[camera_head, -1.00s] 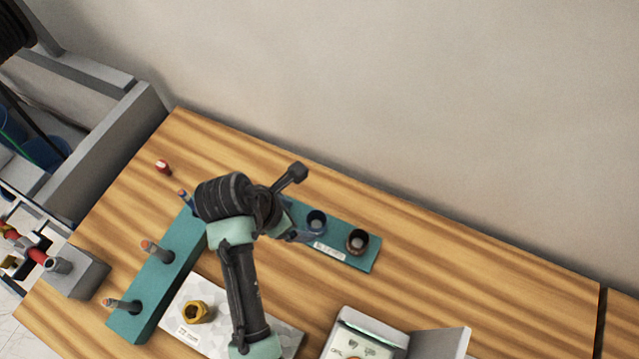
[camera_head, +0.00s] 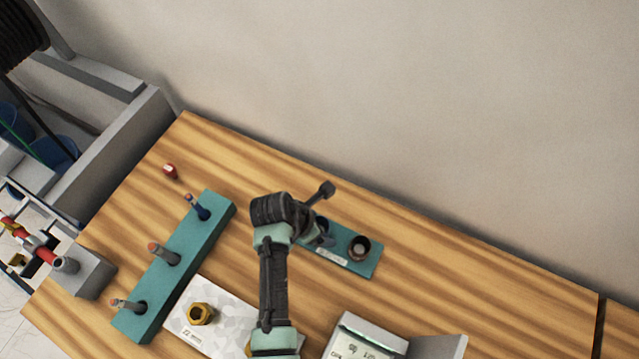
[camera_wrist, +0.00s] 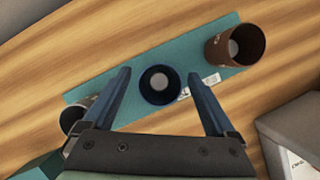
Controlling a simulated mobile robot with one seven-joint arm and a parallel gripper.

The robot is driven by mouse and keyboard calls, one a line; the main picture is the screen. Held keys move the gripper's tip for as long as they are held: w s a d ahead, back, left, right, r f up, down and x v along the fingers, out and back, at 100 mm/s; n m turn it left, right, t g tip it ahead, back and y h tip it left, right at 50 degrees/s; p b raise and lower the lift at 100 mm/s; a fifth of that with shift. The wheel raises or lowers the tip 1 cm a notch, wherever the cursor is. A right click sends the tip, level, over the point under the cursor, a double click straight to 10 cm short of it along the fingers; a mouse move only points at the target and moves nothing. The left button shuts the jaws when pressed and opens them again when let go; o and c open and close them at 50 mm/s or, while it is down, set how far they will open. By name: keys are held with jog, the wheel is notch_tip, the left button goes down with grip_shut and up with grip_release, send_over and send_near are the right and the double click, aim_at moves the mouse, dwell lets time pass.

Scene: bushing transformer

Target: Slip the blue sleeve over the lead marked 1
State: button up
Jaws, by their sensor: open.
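The blue sleeve (camera_wrist: 160,86) is a dark blue open-topped cup upright on a teal plate (camera_wrist: 107,88). My gripper (camera_wrist: 159,76) is open, with one finger on each side of the sleeve and gaps visible; height above the plate is unclear. In the head view my arm partly hides the blue sleeve (camera_head: 325,232). A teal block (camera_head: 190,238) at left carries three upright leads: a far one with blue on it (camera_head: 203,211), a middle one (camera_head: 165,254) and a near one (camera_head: 131,306). I cannot read which is marked 1.
A brown sleeve (camera_wrist: 236,46) stands right of the blue one, and a partly hidden grey one (camera_wrist: 75,117) left. A pale board with a brass nut (camera_head: 200,313) lies by the block. A small red item (camera_head: 170,171) is behind it. A meter case (camera_head: 365,338) sits at front right.

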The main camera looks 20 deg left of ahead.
jog(key=c, duration=1.4)
jog(key=shift+r, duration=0.15)
notch_tip(320, 180, up, 14)
jog(key=p, duration=0.5)
jog(key=shift+r, duration=0.15)
